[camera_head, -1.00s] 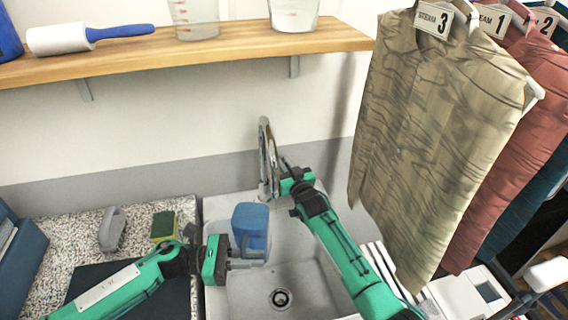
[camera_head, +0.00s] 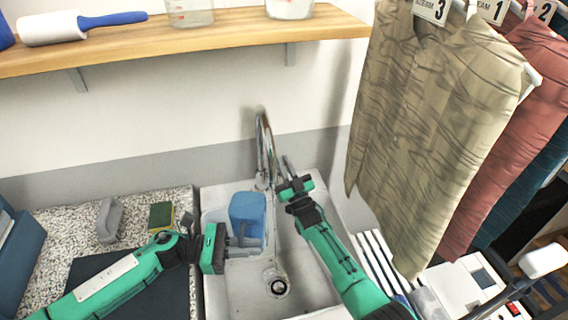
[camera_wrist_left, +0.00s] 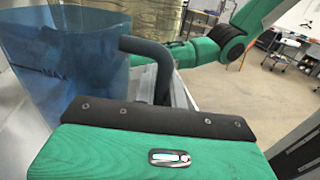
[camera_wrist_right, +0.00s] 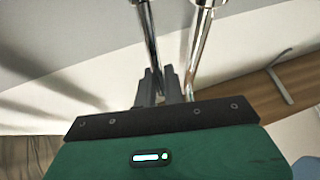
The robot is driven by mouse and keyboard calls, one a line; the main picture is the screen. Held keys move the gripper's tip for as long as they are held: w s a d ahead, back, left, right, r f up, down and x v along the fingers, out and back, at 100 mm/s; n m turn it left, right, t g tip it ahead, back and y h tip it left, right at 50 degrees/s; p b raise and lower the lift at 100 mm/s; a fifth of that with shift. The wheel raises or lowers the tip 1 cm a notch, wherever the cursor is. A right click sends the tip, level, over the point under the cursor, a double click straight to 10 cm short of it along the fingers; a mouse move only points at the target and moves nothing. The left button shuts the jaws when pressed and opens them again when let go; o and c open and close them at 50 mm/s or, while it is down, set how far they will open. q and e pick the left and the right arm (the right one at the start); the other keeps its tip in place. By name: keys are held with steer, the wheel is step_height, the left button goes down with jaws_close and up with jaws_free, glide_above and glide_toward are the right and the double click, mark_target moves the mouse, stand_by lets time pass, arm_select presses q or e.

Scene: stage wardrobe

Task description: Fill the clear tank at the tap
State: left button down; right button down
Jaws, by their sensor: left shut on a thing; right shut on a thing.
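The clear tank (camera_head: 247,207), a bluish see-through container, is held roughly upright in the sink, close to the tap (camera_head: 264,145). A MAX mark shows on its wall in the left wrist view (camera_wrist_left: 70,65). My left gripper (camera_head: 236,240) is shut on the tank's dark handle (camera_wrist_left: 150,52). My right gripper (camera_head: 290,178) is shut at the tap's thin lever (camera_head: 287,163), to the right of the spout. Chrome tap parts (camera_wrist_right: 200,50) show beyond its fingers in the right wrist view. I cannot tell whether water runs or stands in the tank.
The sink (camera_head: 235,295) has a drain and bare floor in front of the tank. A sponge (camera_head: 161,215) and a grey item (camera_head: 110,220) lie on the speckled counter at left. Hanging shirts (camera_head: 430,130) crowd the right side. A wooden shelf (camera_head: 200,45) spans above.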

stand_by(0.3)
steer(key=c, duration=1.6)
jaws_free()
step_height(320, 180, up, 10)
steer(key=shift+f, duration=0.1)
